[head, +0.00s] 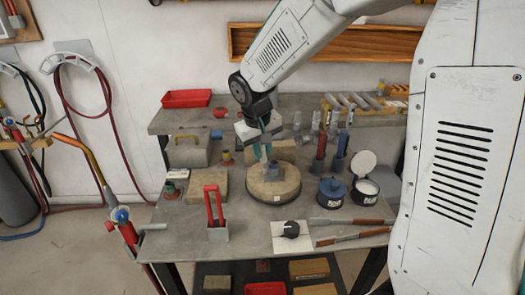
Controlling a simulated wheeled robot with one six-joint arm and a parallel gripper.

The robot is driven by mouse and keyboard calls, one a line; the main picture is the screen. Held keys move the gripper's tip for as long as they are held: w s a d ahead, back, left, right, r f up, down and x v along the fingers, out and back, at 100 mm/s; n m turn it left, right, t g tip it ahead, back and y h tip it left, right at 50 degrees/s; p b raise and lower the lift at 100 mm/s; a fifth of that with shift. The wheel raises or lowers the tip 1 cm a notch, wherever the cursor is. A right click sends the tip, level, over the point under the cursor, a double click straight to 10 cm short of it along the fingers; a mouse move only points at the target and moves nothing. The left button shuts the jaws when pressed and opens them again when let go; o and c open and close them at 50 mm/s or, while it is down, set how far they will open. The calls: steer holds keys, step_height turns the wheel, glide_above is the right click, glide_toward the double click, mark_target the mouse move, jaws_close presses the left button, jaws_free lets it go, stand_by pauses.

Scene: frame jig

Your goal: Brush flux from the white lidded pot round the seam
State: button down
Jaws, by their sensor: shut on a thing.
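The white lidded pot (367,194) stands at the right of the bench, with its round white lid raised at the back and pale contents showing. My gripper (263,150) points down over the round tan block (258,190) in the middle of the bench. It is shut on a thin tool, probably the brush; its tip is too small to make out. A small blue-grey workpiece (275,171) sits on the block, just below and right of the gripper. Its seam cannot be made out, nor whether the tool touches it.
A dark pot with a blue lid (331,190) stands left of the white pot. Red- and blue-handled tools (320,150) stand upright behind. A holder with red handles (216,225) is at front left.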

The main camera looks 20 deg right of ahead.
steer(key=shift+w+d, duration=0.2)
steer(key=shift+w, duration=0.3)
steer(key=shift+w+d, duration=0.15)
steer(key=shift+w, duration=0.35)
steer(key=shift+s+a, duration=0.85)
steer(key=shift+s, duration=1.65)
steer(key=shift+w+d, duration=0.3)
steer(key=shift+w, duration=0.5)
steer(key=shift+w+d, duration=0.25)
steer(key=shift+w, duration=0.6)
steer(key=shift+w+d, duration=0.3)
steer(key=shift+w, duration=0.5)
steer(key=shift+s+a+f, duration=0.1)
steer(key=shift+s+a, duration=0.2)
steer(key=shift+s, duration=0.55)
steer(key=shift+s+a, duration=0.25)
steer(key=shift+s, duration=0.55)
steer(key=shift+s+a+f, duration=0.1)
steer(key=shift+s+a, duration=0.2)
steer(key=shift+s, duration=0.55)
steer(key=shift+r, duration=0.15)
steer(key=w+d+v, duration=0.1)
steer(key=v, duration=0.5)
steer(key=shift+r, duration=0.55)
